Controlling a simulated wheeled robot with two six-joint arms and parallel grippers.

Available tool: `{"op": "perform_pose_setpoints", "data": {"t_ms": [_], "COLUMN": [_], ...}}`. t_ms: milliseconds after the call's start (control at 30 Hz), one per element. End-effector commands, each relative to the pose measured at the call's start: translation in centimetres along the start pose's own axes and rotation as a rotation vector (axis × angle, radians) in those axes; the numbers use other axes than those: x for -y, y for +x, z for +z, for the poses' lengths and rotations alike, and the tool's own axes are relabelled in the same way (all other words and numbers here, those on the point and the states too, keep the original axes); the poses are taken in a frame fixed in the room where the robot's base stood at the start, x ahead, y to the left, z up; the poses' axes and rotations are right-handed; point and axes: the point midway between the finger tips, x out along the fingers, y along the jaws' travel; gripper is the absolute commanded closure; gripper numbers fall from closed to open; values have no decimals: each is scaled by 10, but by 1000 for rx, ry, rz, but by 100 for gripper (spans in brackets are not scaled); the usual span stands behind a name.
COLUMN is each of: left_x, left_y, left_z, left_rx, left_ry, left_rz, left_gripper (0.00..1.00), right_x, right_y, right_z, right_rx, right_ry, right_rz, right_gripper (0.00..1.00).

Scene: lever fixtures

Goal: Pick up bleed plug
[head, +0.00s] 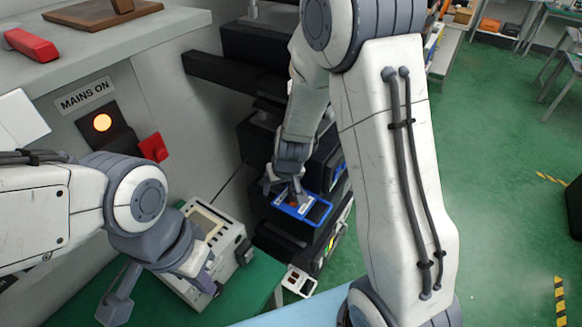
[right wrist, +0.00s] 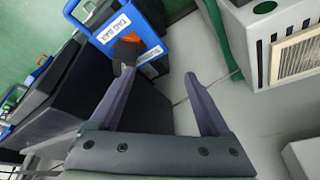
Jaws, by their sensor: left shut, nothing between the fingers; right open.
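A blue-framed holder (head: 318,212) with a white label and an orange patch sits on the dark stack of units in the head view. The holder also shows in the right wrist view (right wrist: 152,55). A dark knob-like piece (right wrist: 127,51) stands at its orange patch and may be the bleed plug; I cannot read the label surely. My right gripper (head: 284,191) is open above the holder. In the right wrist view the right gripper (right wrist: 160,76) has its left fingertip close to the dark piece, with nothing between the fingers. My left gripper (head: 207,282) is shut and empty, over the beige device.
A beige instrument box (head: 208,222) stands on a green surface (head: 255,285) at lower left. Black bars (head: 222,75) jut out beside the right arm. Open green floor lies at right.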

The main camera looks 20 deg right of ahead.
Motion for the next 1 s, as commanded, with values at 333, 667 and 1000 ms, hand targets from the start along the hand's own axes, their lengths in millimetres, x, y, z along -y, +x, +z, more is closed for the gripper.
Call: {"op": "perform_pose_setpoints", "data": {"t_ms": [333, 667, 1000], "left_x": [-1, -1, -1], "left_y": [-15, -9, -11], "left_z": [0, 0, 0], "left_rx": [1, 1, 1], "left_ry": [0, -2, -2], "left_rz": [0, 0, 0], "left_gripper": [100, 100, 100], "right_x": [-46, -56, -56], "right_y": [27, 66, 82], "right_z": [-17, -20, -22], "right_rx": [-38, -37, -40], "right_ry": [82, 77, 78], "right_rz": [79, 77, 76], "right_gripper": [20, 20, 20]}}
